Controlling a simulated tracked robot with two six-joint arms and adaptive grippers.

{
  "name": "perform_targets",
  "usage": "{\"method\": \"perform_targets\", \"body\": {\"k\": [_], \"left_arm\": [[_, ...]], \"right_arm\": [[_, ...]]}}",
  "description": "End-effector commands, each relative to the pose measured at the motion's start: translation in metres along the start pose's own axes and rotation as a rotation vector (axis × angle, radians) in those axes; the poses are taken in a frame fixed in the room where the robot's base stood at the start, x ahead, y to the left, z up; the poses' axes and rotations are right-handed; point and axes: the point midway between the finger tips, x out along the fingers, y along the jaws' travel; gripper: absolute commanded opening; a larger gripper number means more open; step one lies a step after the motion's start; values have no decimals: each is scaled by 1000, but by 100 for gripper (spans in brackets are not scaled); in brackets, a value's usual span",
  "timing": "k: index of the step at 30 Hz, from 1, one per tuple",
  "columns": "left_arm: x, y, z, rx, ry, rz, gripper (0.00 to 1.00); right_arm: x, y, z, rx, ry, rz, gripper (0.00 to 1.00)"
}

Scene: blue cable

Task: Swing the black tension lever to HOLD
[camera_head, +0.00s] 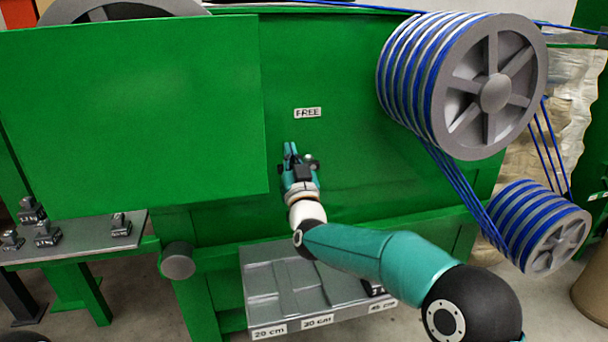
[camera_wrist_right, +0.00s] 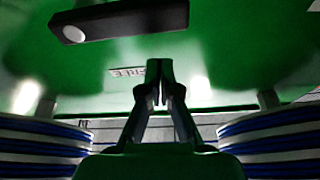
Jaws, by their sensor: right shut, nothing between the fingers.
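The black tension lever (camera_wrist_right: 125,20) shows as a dark bar with a round grey pivot at its left end, near the top of the right wrist view. I cannot clearly make it out in the head view. The FREE label (camera_head: 308,113) is on the green machine panel, and it also shows in the right wrist view (camera_wrist_right: 127,72). No HOLD label is visible. My right gripper (camera_head: 291,150) is shut and empty in front of the panel, below the FREE label. In the right wrist view its fingertips (camera_wrist_right: 159,82) are together, apart from the lever in the picture. My left gripper is out of view.
Large drums (camera_head: 497,92) and (camera_head: 560,247) wound with blue cable stand at the right. A green plate (camera_head: 130,110) covers the left. A grey tray (camera_head: 300,283) with length labels sits below my right arm. Small weights (camera_head: 47,235) stand on a shelf at the left.

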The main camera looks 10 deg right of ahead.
Motion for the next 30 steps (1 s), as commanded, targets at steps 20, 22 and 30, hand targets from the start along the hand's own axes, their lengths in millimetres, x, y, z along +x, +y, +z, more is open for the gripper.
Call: {"method": "perform_targets", "body": {"k": [20, 22, 30], "left_arm": [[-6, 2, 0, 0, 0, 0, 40], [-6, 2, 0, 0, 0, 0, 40], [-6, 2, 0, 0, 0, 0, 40]], "right_arm": [[-95, 2, -5, 0, 3, -1, 0], [-98, 2, -5, 0, 5, 0, 0], [-99, 3, -5, 0, 5, 1, 0]]}}
